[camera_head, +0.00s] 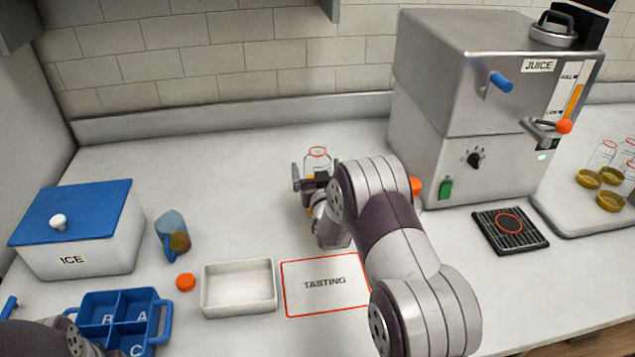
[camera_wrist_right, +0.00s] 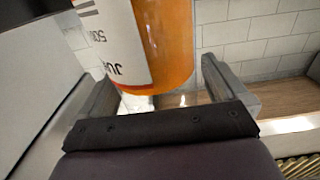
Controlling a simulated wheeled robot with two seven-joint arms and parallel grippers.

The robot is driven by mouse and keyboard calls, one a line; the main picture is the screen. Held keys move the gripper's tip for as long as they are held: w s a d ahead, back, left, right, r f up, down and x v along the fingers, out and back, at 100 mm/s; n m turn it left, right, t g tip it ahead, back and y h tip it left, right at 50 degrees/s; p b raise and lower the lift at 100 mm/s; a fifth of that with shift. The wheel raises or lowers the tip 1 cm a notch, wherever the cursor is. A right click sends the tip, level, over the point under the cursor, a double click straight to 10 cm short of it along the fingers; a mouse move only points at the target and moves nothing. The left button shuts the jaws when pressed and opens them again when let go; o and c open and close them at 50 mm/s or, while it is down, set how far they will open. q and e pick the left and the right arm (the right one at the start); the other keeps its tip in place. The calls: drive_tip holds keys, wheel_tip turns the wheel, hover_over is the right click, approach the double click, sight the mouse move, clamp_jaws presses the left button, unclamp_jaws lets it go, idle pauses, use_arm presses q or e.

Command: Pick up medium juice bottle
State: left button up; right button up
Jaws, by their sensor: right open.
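The juice bottle (camera_head: 318,160) stands on the counter left of the juicer, its clear top with an orange-red rim showing in the head view. My right gripper and arm hide most of its body. In the right wrist view the bottle (camera_wrist_right: 160,45) is large, with orange juice and a white label reading 500 and part of JUICE upside down. My right gripper (camera_head: 312,182) is at the bottle. Its open fingers (camera_wrist_right: 165,92) lie on either side of the bottle, with a gap visible at the right finger. Only part of my left arm shows at the bottom left; its gripper is out of view.
The juicer (camera_head: 430,100) stands close behind and right of my right arm. An ice box (camera_head: 100,235), blue mug (camera_head: 172,235), orange cap (camera_head: 186,282), white tray (camera_head: 206,308), blue divided caddy (camera_head: 160,318) and tasting mat (camera_head: 300,300) occupy the front left. Counter behind the mug is clear.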

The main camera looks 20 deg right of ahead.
drive_tip(key=shift+w+d, duration=0.1)
drive_tip(key=shift+w, duration=0.25)
drive_tip(key=c, duration=1.5)
